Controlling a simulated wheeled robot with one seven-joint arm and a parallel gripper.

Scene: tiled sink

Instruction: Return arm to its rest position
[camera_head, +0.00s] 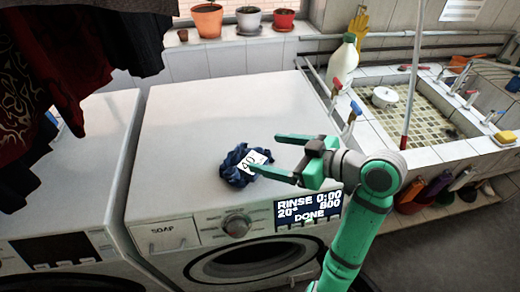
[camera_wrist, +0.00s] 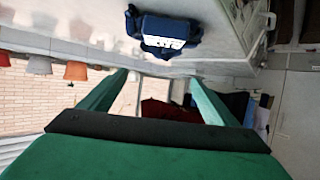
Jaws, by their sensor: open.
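My gripper (camera_head: 278,156) is open, its green fingers spread and pointing left above the front of the washing machine (camera_head: 200,120). A crumpled dark blue cloth (camera_head: 238,176) with a white label lies on the machine's top, beside and partly behind the lower finger in the head view. In the wrist view the cloth (camera_wrist: 163,32) shows at the top, beyond the fingertips of my gripper (camera_wrist: 158,88). Nothing shows between the fingers. My green arm rises from the lower right in front of the machine.
The machine's display (camera_head: 308,208) reads DONE. A second white machine (camera_head: 75,180) stands at left under hanging dark clothes (camera_head: 75,60). A tiled sink (camera_head: 425,112) is at right, with a white bottle (camera_head: 343,60) near it. Flower pots (camera_head: 207,20) line the sill behind.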

